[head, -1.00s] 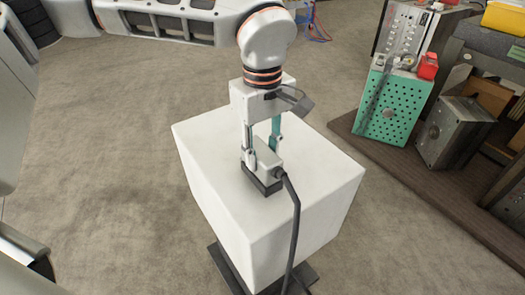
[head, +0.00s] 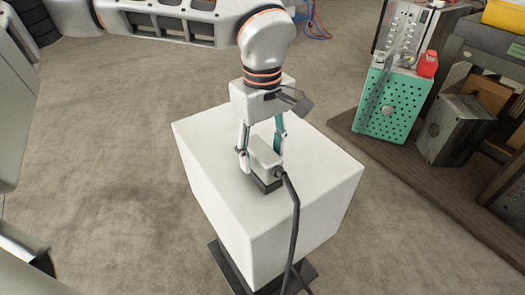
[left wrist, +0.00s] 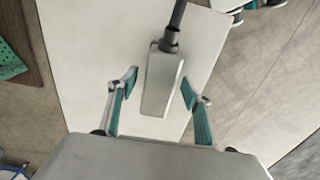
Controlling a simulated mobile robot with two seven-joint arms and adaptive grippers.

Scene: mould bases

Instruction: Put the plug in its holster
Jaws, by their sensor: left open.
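The plug (head: 264,153) is a pale grey block with a dark cable leaving its near end. In the left wrist view the plug (left wrist: 160,84) lies between the fingers. My left gripper (head: 262,150) points down over it, open, with a finger on each side. The left wrist view shows gaps between both teal finger pads (left wrist: 159,87) and the plug. My right gripper is not in view.
The white box (head: 305,200) stands on a dark base (head: 232,278). The cable (head: 294,225) hangs over its near side. At the right, a green perforated case (head: 388,105) and a grey metal block (head: 455,130) stand on a brown platform.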

